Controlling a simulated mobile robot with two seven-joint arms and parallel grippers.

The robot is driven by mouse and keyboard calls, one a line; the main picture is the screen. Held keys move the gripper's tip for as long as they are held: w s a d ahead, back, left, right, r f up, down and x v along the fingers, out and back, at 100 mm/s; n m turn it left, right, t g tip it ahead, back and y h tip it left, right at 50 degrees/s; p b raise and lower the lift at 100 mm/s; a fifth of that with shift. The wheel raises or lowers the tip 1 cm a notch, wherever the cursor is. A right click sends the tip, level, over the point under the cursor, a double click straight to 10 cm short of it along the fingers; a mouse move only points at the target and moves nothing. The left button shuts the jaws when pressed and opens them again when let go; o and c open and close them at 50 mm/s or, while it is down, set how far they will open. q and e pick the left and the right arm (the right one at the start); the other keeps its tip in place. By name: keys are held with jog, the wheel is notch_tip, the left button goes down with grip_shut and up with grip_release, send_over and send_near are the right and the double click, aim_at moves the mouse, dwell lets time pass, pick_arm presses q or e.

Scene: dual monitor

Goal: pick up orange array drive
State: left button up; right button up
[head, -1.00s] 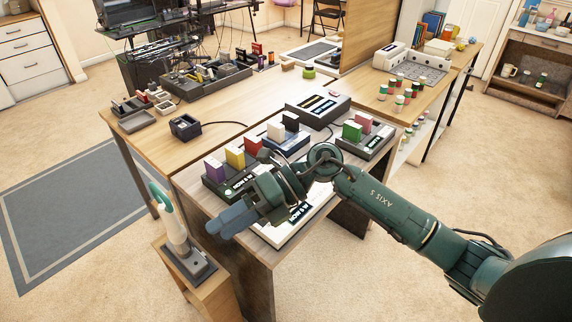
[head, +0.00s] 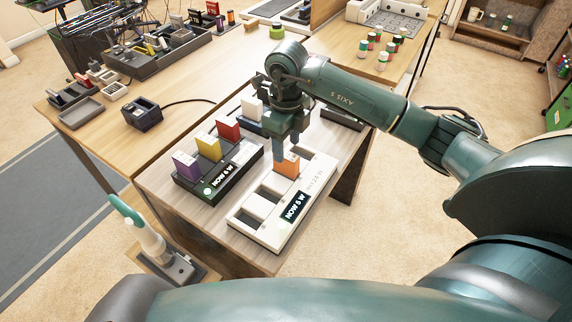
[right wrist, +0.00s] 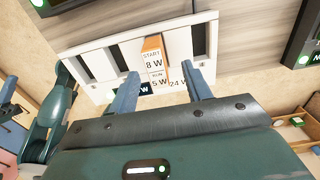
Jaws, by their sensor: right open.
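The orange array drive (head: 287,166) stands upright in a bay of the white dock (head: 318,187), whose screen reads NOW 5 W. In the right wrist view the drive (right wrist: 153,46) carries a label with START 8 W. My right gripper (head: 287,160) points down over the drive, its fingers partly hiding it. In the right wrist view the open fingertips (right wrist: 160,76) stand apart with the drive between them in the picture. I cannot tell whether they touch it. The other visible bays of the dock are empty.
A black dock (head: 232,180) with purple, yellow and red drives stands left of the white dock. A white drive (head: 252,108) stands behind my right gripper. A white and teal tool (head: 148,236) stands on a low stand at the lower left.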

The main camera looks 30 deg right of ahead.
aim_at(286, 154)
jog(key=f, duration=0.5)
jog(key=shift+s+a+f+p, duration=0.2)
jog(key=shift+f+p, duration=0.1)
jog(key=shift+f, duration=0.05)
jog(key=c, duration=1.1)
